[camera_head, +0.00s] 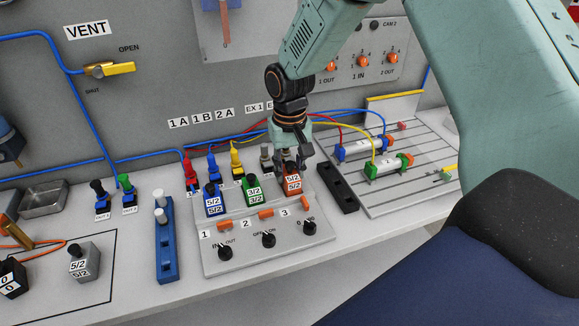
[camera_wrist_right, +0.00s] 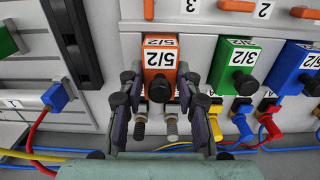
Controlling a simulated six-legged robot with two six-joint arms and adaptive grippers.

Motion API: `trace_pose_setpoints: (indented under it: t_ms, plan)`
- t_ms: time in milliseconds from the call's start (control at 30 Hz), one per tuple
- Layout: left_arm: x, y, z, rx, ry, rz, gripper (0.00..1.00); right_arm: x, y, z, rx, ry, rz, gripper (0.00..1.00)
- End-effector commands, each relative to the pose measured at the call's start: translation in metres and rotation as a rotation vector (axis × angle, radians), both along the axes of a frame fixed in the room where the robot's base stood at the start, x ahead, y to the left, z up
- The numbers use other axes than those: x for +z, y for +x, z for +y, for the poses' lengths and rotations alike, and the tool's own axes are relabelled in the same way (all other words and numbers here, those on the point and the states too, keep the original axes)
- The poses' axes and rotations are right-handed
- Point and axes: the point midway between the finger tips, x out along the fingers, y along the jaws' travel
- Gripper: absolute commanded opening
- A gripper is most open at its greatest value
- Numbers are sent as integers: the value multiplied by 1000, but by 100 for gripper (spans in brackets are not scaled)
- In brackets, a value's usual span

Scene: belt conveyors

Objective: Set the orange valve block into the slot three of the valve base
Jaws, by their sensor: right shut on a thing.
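The orange valve block (camera_head: 292,186), labelled 5/2, is upright at the slot three position of the grey valve base (camera_head: 262,262), behind the label 3. My right gripper (camera_head: 290,165) is shut on it from above. The right wrist view shows the fingers (camera_wrist_right: 157,97) on both sides of the orange block (camera_wrist_right: 160,60). I cannot tell whether its underside is fully seated. A blue block (camera_head: 214,203) and a green block (camera_head: 252,190) stand in slots one and two. My left gripper is not in view.
A black rail (camera_head: 337,188) lies close to the right of the base. A blue rail (camera_head: 166,245) with white pegs stands to the left. Red, blue and yellow plugs (camera_head: 236,155) with hoses stand close behind the blocks. The table front is clear.

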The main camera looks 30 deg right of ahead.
Motion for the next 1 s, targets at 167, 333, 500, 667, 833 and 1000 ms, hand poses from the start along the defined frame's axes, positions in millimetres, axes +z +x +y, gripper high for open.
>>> trace_pose_setpoints:
  t_ms: [167,333,500,667,833,1000]
  plan:
    - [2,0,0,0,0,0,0,-2,0,0,0,0,-1,0]
    - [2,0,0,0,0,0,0,-2,0,0,0,0,-1,0]
    - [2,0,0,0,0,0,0,-2,0,0,0,0,-1,0]
    - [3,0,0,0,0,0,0,-4,0,0,0,0,0,0]
    - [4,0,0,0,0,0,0,-8,0,0,0,0,0,0]
    - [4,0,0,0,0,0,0,-10,1,0,0,0,-1,0]
